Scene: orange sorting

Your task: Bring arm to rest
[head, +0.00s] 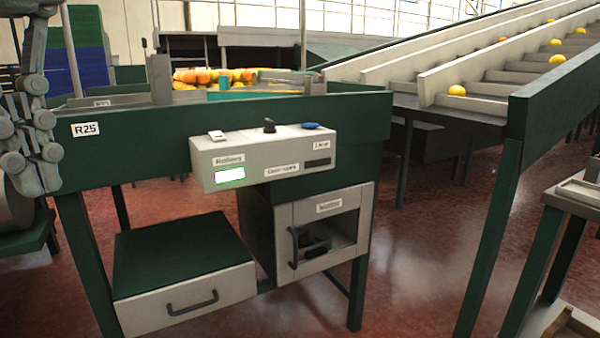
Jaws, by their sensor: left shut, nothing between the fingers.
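My left gripper (33,50) is at the far left edge of the head view, upright and partly cut off by the frame. Its grey jointed fingers are shut with nothing between them. It stands beside the left end of the green sorting table (135,140), near the R25 label; whether it touches the table I cannot tell. My right gripper and arm are out of view.
Oranges (205,76) lie in the table's trough. A control box (260,155) with a lit green display juts from the front. Below are a drawer (185,300) and a cabinet (330,230). A ramp (510,75) with several fruits rises right. Red floor shows between.

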